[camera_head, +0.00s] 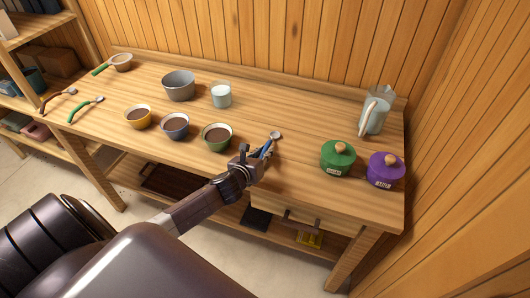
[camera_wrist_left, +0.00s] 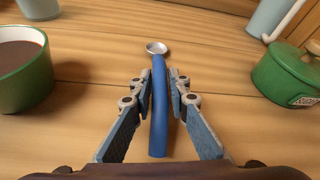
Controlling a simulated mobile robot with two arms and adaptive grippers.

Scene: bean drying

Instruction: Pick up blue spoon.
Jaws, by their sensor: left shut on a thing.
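The blue spoon has a blue handle (camera_wrist_left: 160,110) and a silver bowl (camera_wrist_left: 156,47); in the head view it lies near the table's front edge, its bowl (camera_head: 275,135) pointing away from me. My left gripper (camera_head: 257,156) is at the handle. In the left wrist view the two fingers of my left gripper (camera_wrist_left: 160,95) are closed around the handle, one on each side. The spoon is at or very near the table top; I cannot tell whether it touches. My right gripper is not in view.
A green cup (camera_head: 217,137) of dark contents stands just left of my left gripper. A green lidded pot (camera_head: 338,158) and a purple one (camera_head: 385,170) stand to the right. A pitcher (camera_head: 375,113), a glass (camera_head: 221,95) and a grey bowl (camera_head: 179,86) stand farther back.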

